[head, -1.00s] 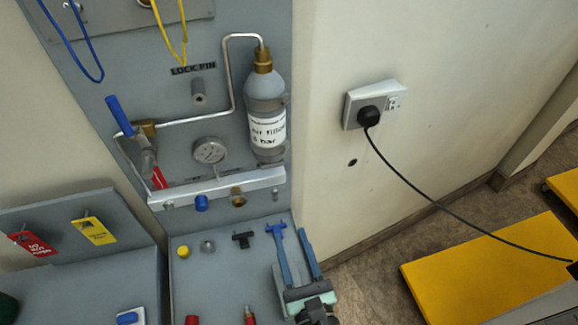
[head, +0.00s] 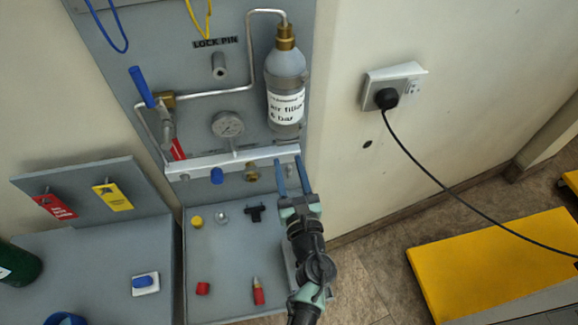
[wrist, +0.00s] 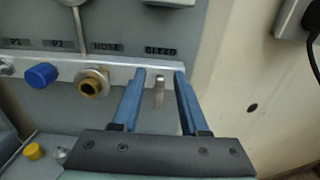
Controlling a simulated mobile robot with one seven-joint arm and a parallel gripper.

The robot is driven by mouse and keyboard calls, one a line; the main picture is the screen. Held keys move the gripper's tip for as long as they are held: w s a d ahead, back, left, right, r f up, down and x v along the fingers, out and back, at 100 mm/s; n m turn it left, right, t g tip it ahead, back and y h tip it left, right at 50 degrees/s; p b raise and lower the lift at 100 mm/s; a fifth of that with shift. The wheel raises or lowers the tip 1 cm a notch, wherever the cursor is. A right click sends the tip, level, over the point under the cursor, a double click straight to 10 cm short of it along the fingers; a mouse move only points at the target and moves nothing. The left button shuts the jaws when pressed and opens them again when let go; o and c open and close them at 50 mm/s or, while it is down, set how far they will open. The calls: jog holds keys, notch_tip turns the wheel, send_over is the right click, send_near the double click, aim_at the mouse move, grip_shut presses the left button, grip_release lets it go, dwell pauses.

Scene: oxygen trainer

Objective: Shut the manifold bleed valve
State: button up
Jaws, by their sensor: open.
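The manifold (head: 200,164) is a pale horizontal bar on the grey panel; it also crosses the wrist view (wrist: 115,72). The bleed valve is a small metal lever (wrist: 159,92) under the BLEED label, at the bar's right end. It points downward in the wrist view. In the head view the bleed lever (head: 290,170) is small and partly unclear between my fingers. My gripper (head: 288,161) is open, with one blue finger on each side of the lever. In the wrist view gaps show between the lever and both fingers of my gripper (wrist: 160,75).
Left of the lever are the brass HOSE fitting (wrist: 92,83) and the blue P2 cap (wrist: 41,76). A gauge (head: 228,124) and a labelled bottle (head: 287,95) sit above. Small loose parts lie on the grey tray (head: 225,265) below. A wall socket (head: 393,85) with plugged cord is to the right.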

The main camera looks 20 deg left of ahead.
grip_shut()
